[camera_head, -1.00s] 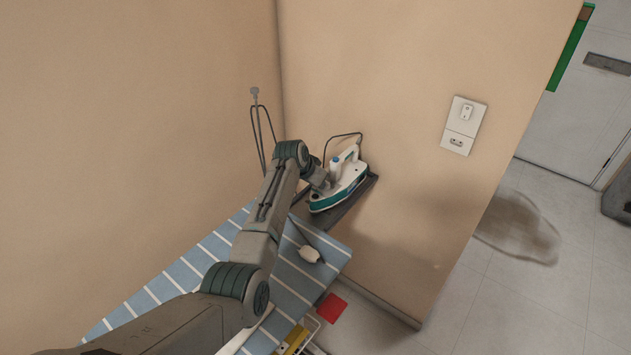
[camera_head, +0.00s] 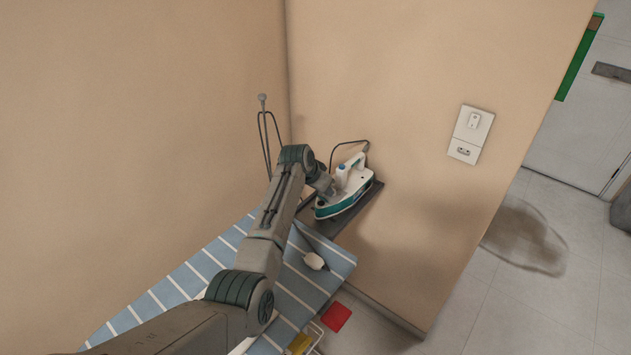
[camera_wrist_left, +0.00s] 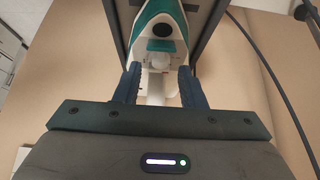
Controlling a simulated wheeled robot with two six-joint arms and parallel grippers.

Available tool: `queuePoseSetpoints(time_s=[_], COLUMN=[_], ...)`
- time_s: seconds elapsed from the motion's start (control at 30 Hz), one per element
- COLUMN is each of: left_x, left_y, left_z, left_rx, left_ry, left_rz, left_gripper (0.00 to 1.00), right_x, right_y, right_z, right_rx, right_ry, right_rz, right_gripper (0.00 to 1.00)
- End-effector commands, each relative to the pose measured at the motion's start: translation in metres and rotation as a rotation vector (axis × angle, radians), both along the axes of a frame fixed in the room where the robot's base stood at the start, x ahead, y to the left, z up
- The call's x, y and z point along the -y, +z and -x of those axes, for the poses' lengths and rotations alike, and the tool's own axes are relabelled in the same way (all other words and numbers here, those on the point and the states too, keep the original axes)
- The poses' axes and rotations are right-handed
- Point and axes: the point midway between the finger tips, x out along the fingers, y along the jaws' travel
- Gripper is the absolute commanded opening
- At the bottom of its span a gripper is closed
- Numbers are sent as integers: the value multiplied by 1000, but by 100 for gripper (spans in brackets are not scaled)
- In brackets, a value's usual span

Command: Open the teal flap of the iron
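The iron (camera_head: 346,190), white with teal parts and a blue button, stands on a dark rest at the end of the ironing board, beside the wall. My left arm reaches in from the left, and its left gripper (camera_head: 327,190) is at the iron's near end. In the left wrist view the iron (camera_wrist_left: 166,28) lies beyond and between the two dark fingers of the left gripper (camera_wrist_left: 160,80), which are apart with a gap between them. My right gripper is not in view.
The blue striped ironing board (camera_head: 200,275) runs below my arm. A wall socket plate (camera_head: 470,134) is on the wall to the right. A red item (camera_head: 336,317) lies below the board, with open floor further right.

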Motion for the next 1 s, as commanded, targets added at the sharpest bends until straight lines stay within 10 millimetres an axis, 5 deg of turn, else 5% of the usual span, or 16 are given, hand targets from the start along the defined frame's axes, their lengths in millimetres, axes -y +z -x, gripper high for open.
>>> queuePoseSetpoints(time_s=[0.6,1.0], left_x=[-27,-29], left_y=[76,82], left_z=[40,44], left_rx=[1,-1], left_ry=[1,1], left_rz=[0,0], left_gripper=[36,38], right_x=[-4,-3], right_y=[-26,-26], right_z=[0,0], right_rx=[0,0], right_ry=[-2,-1], right_rz=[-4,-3], right_gripper=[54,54])
